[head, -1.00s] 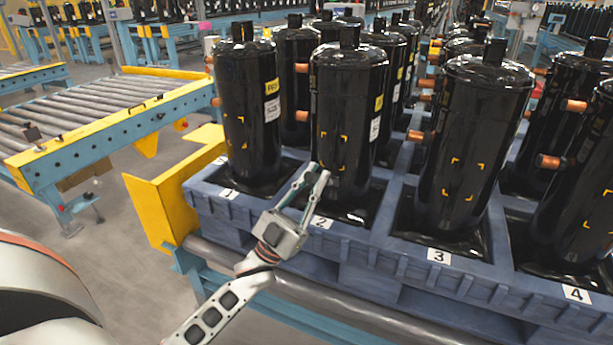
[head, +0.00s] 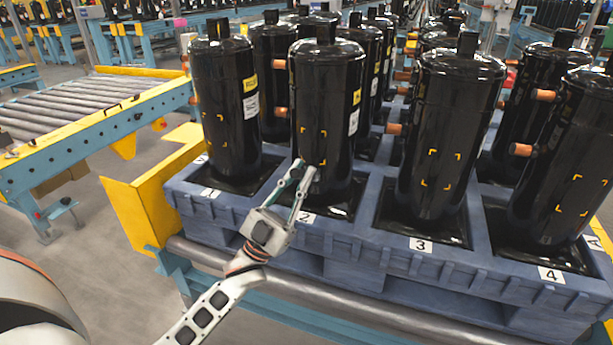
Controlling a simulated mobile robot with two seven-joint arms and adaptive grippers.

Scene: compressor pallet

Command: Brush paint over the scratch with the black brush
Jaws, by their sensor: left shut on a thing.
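A tall black compressor (head: 330,100) stands in the pallet slot labelled 2 (head: 305,217). Yellow corner marks frame a patch (head: 313,146) on its front; no scratch can be made out inside it. My left gripper (head: 305,167) is in front of this compressor, its fingertips overlapping the lower edge of the marked patch in the picture. Its fingers are shut on the black brush, which barely shows against the black surface. I cannot tell whether the brush touches the compressor. My right gripper is not in view.
Similar black compressors stand in slot 1 (head: 226,105), slot 3 (head: 447,130) and slot 4 (head: 565,150), with more behind. The blue pallet (head: 350,246) sits on a roller conveyor with a yellow corner guard (head: 140,210). An empty roller conveyor (head: 75,105) is at left.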

